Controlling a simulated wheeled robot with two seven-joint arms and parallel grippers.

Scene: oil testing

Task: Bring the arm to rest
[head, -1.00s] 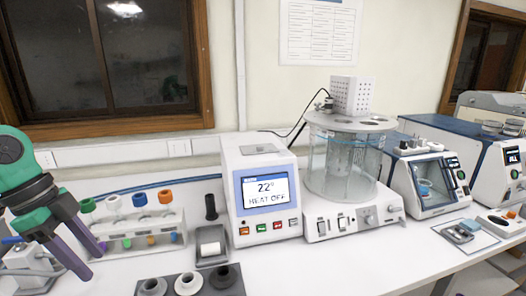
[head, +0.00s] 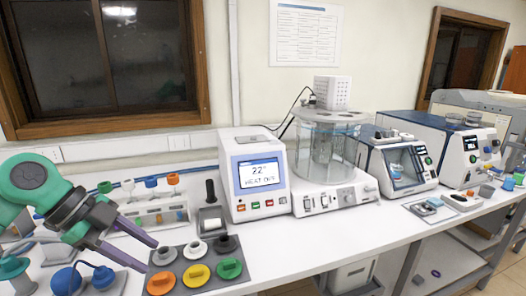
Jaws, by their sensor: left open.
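My left gripper (head: 138,252) is at the lower left of the head view. Its two purple-grey fingers are apart and nothing shows between them. It hangs just left of a dark grey block (head: 205,287) with several knobs and cups in white, black, orange, yellow and green. My right gripper does not show.
A rack with colored-cap tubes (head: 163,217) stands behind my gripper. A heater unit (head: 245,205) reads 22° and HEAT OFF. A glass bath (head: 328,150) stands right of it, with more instruments (head: 398,165) further right. Blue round items (head: 66,280) lie lower left.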

